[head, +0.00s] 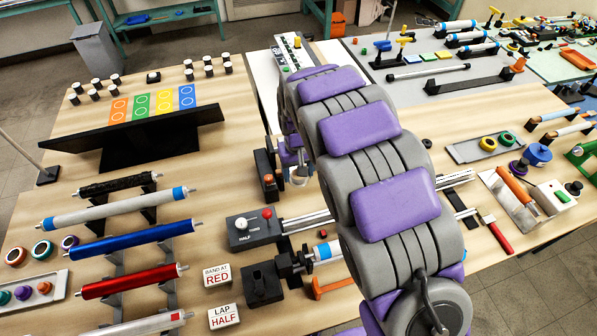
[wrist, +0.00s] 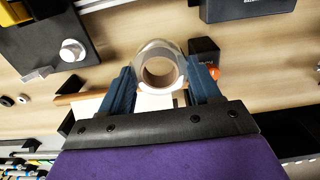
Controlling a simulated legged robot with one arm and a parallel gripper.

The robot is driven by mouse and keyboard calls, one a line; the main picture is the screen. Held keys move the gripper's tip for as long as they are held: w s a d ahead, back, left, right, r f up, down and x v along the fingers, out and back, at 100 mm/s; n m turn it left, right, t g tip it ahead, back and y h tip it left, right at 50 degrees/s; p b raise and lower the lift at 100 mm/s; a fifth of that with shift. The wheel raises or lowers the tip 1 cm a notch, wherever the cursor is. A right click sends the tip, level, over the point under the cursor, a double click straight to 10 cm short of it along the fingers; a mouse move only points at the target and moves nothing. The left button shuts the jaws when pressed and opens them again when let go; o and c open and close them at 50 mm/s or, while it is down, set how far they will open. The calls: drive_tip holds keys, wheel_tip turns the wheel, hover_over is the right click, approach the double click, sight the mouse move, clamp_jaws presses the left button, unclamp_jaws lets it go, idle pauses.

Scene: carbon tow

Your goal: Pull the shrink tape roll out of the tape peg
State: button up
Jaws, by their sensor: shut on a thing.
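The shrink tape roll (wrist: 158,49), a pale, shiny ring with a tan inner core, stands between the blue fingers of my gripper (wrist: 164,84) in the wrist view. The fingers are shut on its two sides. I see no peg through the roll's hole, and I cannot pick out the tape peg for certain. In the head view my gripper (head: 297,168) is small and partly hidden behind my arm, low over the bench beside a black block; the roll is hard to make out there.
A black block with an orange-red knob (head: 268,181) stands just left of my gripper. Coloured tubes on stands (head: 130,241) fill the left. A dark plate with a silver knob (wrist: 72,50) shows in the wrist view.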

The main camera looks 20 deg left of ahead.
drive_tip(key=shift+r, duration=0.1)
drive_tip(key=shift+r+p, duration=0.6)
drive_tip(key=shift+r, duration=0.75)
drive_tip(key=shift+r, duration=0.15)
drive_tip(key=shift+r+p, duration=0.6)
drive_tip(key=shift+r, duration=0.75)
drive_tip(key=shift+d, duration=0.1)
